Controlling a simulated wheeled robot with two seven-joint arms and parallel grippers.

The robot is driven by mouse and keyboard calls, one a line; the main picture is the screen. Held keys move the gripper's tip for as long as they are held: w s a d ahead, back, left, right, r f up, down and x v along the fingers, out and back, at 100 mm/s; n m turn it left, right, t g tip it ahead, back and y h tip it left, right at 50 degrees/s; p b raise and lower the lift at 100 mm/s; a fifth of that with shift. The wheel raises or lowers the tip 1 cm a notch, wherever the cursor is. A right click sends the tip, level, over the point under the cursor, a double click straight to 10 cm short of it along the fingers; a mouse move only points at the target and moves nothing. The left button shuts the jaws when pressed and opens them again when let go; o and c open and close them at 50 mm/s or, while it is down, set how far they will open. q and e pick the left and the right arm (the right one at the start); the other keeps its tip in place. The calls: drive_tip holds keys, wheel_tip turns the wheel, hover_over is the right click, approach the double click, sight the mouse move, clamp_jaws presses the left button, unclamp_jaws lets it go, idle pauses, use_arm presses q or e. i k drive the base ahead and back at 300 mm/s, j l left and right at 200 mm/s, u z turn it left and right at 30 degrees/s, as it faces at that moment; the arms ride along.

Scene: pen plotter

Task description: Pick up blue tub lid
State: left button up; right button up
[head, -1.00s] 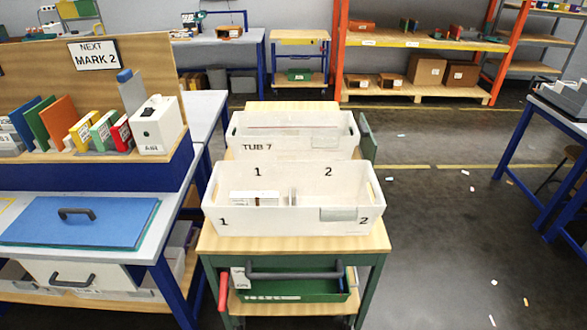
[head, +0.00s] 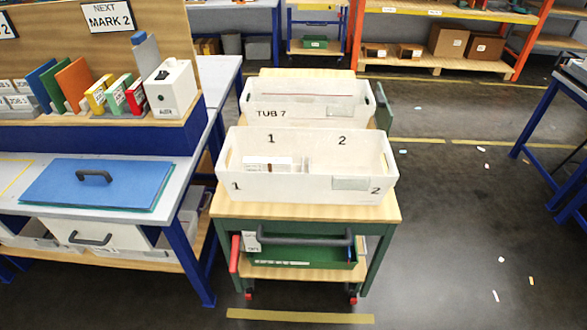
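The blue tub lid (head: 128,187) is a flat blue panel with a dark handle (head: 94,176) on top. It lies on the grey bench top at the left of the head view, with a green edge showing under its right and front sides. Neither of my grippers shows in the head view.
A green trolley (head: 300,209) with a wooden top stands right of the bench (head: 190,170). It carries a white two-part tub (head: 300,187) and, behind it, a tub marked TUB 7 (head: 300,114). A rack of coloured boards (head: 90,137) stands behind the lid. Open floor (head: 460,230) lies at right.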

sight(136, 185)
drive_tip(key=u, duration=1.5)
